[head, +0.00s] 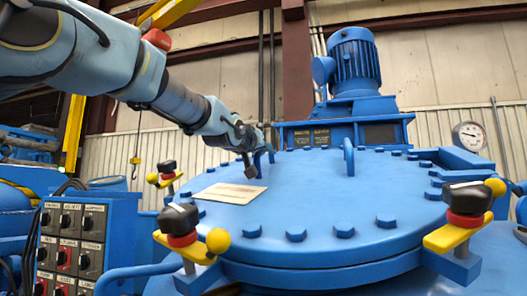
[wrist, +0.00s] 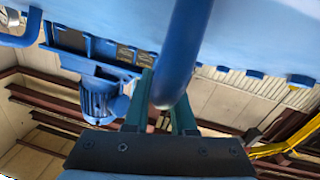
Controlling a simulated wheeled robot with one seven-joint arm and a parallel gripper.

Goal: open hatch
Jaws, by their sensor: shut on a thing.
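The hatch is a large round blue lid (head: 310,200) with bolts around its rim. It lies flat and looks seated on its flange. Two arched blue handles stand on it; the right one (head: 348,158) is free. My gripper (head: 250,170) is at the left handle (head: 270,153), over the far left part of the lid. In the wrist view, the blue handle bar (wrist: 178,60) passes between the green fingers of my gripper (wrist: 163,88), which are shut on it. My gripper partly hides the handle's foot in the head view.
Several yellow clamps with black knobs sit around the lid, such as the front left (head: 188,240) and right (head: 462,222) ones. A blue motor (head: 355,62) stands behind. A switch panel (head: 75,240) is at left, a gauge (head: 469,135) at right. A pale plate (head: 229,193) lies on the lid.

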